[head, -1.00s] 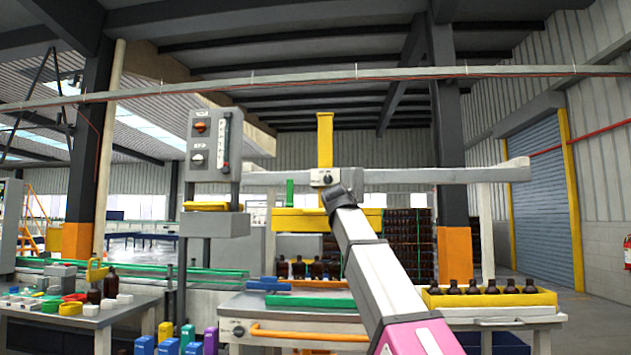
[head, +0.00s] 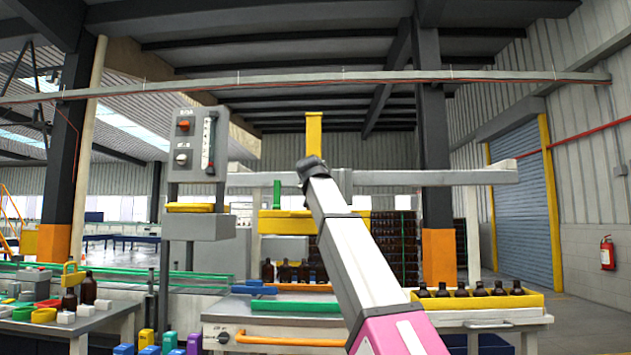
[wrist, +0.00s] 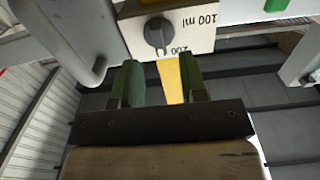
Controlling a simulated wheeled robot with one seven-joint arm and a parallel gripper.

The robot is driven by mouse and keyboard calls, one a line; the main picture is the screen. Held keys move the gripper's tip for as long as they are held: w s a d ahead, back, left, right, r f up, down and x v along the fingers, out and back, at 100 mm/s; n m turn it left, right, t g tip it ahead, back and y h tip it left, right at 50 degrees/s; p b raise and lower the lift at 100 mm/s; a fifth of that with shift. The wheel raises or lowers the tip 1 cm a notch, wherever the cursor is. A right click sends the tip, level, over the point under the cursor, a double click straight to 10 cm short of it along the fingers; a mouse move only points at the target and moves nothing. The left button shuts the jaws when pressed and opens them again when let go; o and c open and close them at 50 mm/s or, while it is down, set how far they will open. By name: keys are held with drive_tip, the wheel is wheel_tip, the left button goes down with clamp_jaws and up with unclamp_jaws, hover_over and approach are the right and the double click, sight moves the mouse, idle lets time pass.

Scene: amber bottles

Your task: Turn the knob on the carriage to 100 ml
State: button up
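In the wrist view the grey knob (wrist: 158,33) sits on a pale dial plate (wrist: 200,42) marked "100 ml" at its right and "200" below. The knob's ridge runs roughly up and down in the picture, its lower end near the "200" mark. My gripper (wrist: 157,78) is open, its two green fingers apart and empty, just below the knob in the picture and not around it. In the head view my arm's end covers the plate and knob on the carriage, below the yellow post (head: 314,135) on the grey beam (head: 430,177).
A grey control box (head: 197,145) with two other knobs and a scale stands left of the carriage. A yellow crate of amber bottles (head: 480,297) is at the right. A cluttered side table (head: 55,322) is at the left. A grey rounded bracket (wrist: 85,50) lies close left of my fingers.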

drive_tip(key=w, duration=0.4)
drive_tip(key=shift+d, duration=0.1)
drive_tip(key=shift+c, duration=0.3)
clamp_jaws()
